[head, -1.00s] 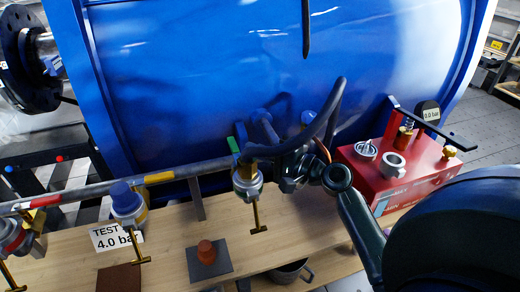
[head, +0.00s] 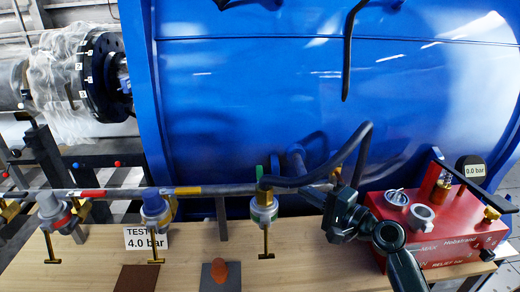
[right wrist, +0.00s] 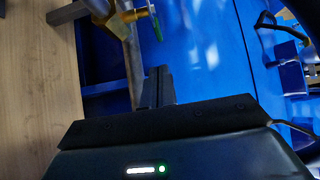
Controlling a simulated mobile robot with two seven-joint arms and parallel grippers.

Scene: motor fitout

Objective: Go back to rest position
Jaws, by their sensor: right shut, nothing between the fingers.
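My right gripper (head: 318,198) is dark, shut and empty. In the head view it is above the wooden bench, between a valve with a green and yellow top (head: 264,207) and the red pump box (head: 440,232). In the right wrist view its closed fingers (right wrist: 157,88) point toward the pipe and the blue tank, with nothing between them. I cannot tell how far they are from the pipe. My left gripper is not in view.
A pipe (head: 110,192) with several valves runs along the bench (head: 190,262), before the blue tank (head: 240,110). A black hose (head: 322,176) curves close behind my right gripper. A "TEST 4.0 bar" sign (head: 146,238) stands left.

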